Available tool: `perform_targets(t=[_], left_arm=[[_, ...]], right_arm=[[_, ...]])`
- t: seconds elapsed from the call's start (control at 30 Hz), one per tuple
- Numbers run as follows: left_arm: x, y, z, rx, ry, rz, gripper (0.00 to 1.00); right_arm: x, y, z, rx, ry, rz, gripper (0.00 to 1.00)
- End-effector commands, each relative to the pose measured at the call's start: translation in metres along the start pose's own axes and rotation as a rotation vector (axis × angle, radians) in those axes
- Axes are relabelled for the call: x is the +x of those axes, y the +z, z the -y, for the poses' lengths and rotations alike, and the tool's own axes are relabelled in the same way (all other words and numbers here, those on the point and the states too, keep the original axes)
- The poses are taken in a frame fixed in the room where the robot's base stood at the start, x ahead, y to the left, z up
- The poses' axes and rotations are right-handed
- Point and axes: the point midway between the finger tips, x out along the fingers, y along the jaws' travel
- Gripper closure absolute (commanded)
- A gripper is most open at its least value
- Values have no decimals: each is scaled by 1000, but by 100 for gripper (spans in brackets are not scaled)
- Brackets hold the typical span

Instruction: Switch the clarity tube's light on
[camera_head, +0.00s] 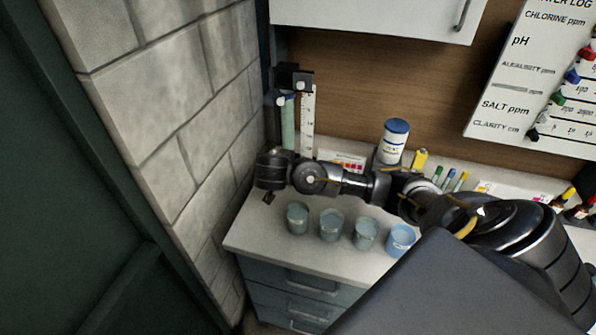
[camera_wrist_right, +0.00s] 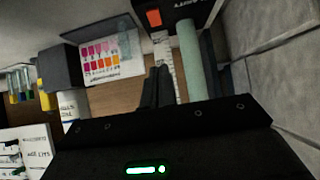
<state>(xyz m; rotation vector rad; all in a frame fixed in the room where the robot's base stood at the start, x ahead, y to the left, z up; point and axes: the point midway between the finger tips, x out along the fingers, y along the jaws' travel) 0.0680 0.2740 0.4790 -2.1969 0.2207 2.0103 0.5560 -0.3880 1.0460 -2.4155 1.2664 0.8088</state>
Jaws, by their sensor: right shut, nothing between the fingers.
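The clarity tube (camera_head: 288,125) is a pale green upright tube beside a white ruled scale (camera_head: 307,122), near the grey block wall, with a dark head (camera_head: 290,78) on top. In the right wrist view, which is upside down, the tube (camera_wrist_right: 190,58) meets a black base (camera_wrist_right: 190,14) with pale lettering and an orange square patch (camera_wrist_right: 154,18). My right gripper (camera_wrist_right: 158,78) is shut and empty, its fingers pointing towards the scale and base. In the head view, my right wrist hides the tube's foot. Whether the light is lit is unclear. My left gripper is out of view.
Several cups (camera_head: 331,225) stand along the counter's (camera_head: 262,232) front. A blue-lidded tub (camera_head: 393,142), a yellow bottle (camera_head: 419,160) and a colour chart (camera_head: 349,163) are right of the tube. The block wall (camera_head: 190,110) closes the left side; a cabinet (camera_head: 380,18) hangs above.

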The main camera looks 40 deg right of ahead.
Motion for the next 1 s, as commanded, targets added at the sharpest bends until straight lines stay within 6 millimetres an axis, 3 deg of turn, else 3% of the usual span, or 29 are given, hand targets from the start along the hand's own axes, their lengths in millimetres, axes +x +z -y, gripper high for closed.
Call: perform_targets(t=[0.43, 0.7, 1.0], left_arm=[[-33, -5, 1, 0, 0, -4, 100], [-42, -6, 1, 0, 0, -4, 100], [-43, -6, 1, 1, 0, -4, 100]], right_arm=[[87, -3, -1, -2, 3, 0, 100], [109, 23, 0, -3, 1, 1, 100], [115, 29, 0, -2, -1, 1, 100]])
